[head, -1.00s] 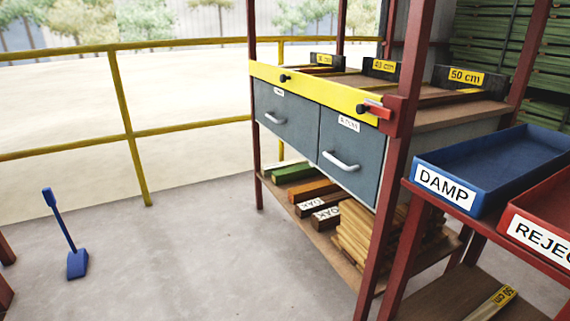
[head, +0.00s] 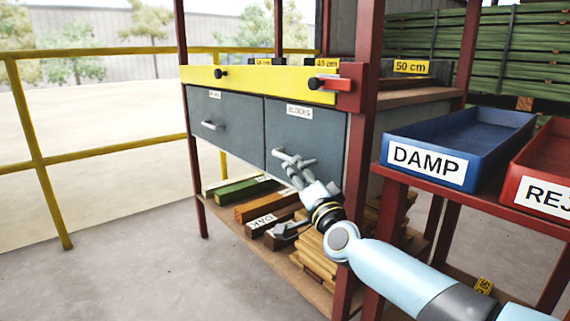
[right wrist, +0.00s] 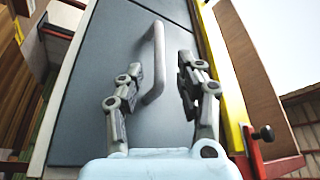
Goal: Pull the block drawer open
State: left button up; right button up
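The block drawer (head: 330,135) is the right one of two grey drawers under the yellow beam. It carries a white BLOCKS label, and its front looks flush with its neighbour. Its pale bar handle (head: 307,163) is partly hidden by my right gripper (head: 285,160), which is at the drawer front. In the right wrist view, the handle (right wrist: 154,65) shows between the two spread fingers of the right gripper (right wrist: 160,72). The fingers are open, with gaps to the bar; whether either touches it I cannot tell. My left gripper is not in view.
The left drawer (head: 225,125) is shut. Labelled timber pieces (head: 250,190) lie on the lower shelf. The blue DAMP tray (head: 460,145) and red REJECT tray (head: 545,170) stand at right. The floor at left is clear.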

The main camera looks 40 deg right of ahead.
aim_at(288, 158)
jog(key=b+x, duration=0.1)
jog(key=x, duration=0.5)
jog(key=shift+w+d, duration=0.15)
jog(key=shift+w, duration=0.25)
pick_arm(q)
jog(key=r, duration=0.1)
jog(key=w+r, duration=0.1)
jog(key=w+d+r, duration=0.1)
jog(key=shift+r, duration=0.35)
pick_arm(e)
grip_shut()
